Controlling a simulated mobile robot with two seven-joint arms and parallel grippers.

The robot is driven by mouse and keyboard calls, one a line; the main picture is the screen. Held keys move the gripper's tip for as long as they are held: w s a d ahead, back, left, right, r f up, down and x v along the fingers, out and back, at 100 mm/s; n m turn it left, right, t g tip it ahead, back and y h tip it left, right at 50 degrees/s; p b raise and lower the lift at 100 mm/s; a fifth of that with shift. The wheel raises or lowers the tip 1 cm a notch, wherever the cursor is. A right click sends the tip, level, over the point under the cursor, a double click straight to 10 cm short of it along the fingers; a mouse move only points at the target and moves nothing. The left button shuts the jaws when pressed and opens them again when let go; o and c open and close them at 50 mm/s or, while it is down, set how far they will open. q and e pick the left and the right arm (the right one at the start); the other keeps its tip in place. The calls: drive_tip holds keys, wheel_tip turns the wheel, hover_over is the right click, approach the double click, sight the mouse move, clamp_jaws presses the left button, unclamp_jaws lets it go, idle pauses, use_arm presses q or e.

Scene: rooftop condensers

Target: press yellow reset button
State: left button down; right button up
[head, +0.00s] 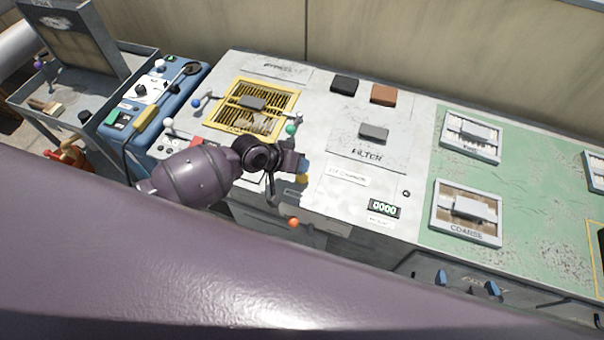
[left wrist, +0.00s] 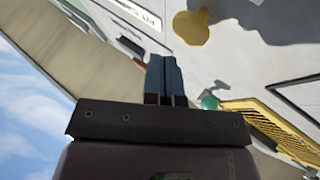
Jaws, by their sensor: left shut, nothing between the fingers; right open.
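The yellow reset button (head: 301,179) is a yellow round cap on the grey worktop, partly covered by my left gripper in the head view. It shows fully in the left wrist view (left wrist: 191,28), beyond and a little right of the fingertips. My left gripper (head: 304,166) is shut and empty, its blue fingers close by the button. In the left wrist view the closed fingers (left wrist: 164,62) appear apart from the button; I cannot tell the exact gap. My right gripper (head: 466,283) is open and empty at the lower right, near the worktop's front edge.
A yellow-framed grille (head: 250,108) with a green knob (head: 291,129) lies left of the button. A lever with an orange knob (head: 293,222) is at the front. A filter panel (head: 373,133), a green counter display (head: 384,208) and a green mat (head: 522,130) lie right.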

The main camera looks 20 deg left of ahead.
use_arm(q)
drive_tip(key=shift+r+p, duration=1.95)
drive_tip(key=shift+r, duration=0.25)
drive_tip(key=shift+f, duration=0.1)
